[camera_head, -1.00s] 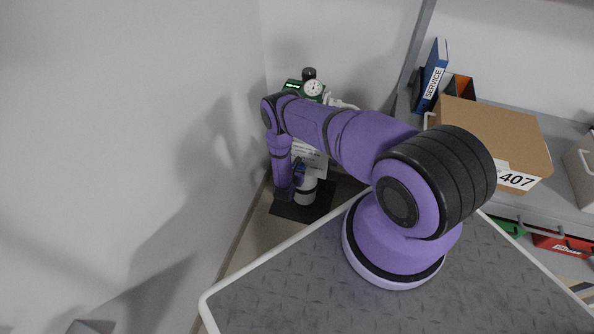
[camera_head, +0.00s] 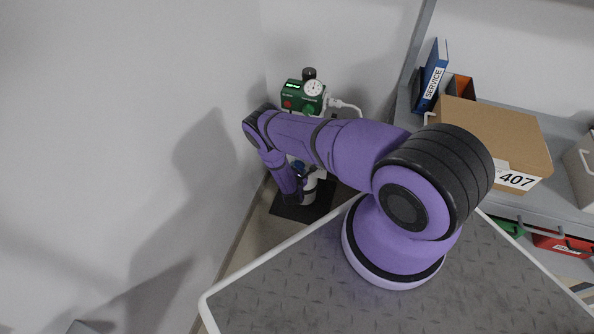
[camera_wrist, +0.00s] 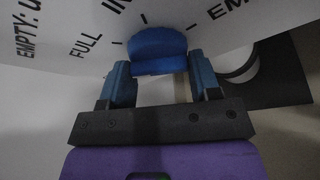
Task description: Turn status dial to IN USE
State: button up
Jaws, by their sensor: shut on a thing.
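The status dial (camera_wrist: 157,46) is a blue rounded knob on a white label in the wrist view. Tick marks stand around it, beside the words FULL, a cut-off IN and a cut-off EM. I cannot tell exactly which mark it points to. My gripper (camera_wrist: 160,64) is shut on the dial, one blue finger on each side. In the head view my arm hides most of the label and gripper, below a green device (camera_head: 304,96) with a round gauge.
A white cylinder (camera_head: 309,193) stands on a black base plate (camera_head: 287,210) below the device. The wall is close on the left. A shelf on the right holds a cardboard box (camera_head: 490,132) marked 407 and a blue SERVICE binder (camera_head: 433,77).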

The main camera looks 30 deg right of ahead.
jog(key=shift+m+t, duration=0.95)
jog(key=shift+m, duration=0.8)
jog(key=shift+m+t, duration=0.95)
jog(key=shift+m, duration=0.8)
jog(key=o, duration=0.9)
jog(key=shift+v, duration=5.4)
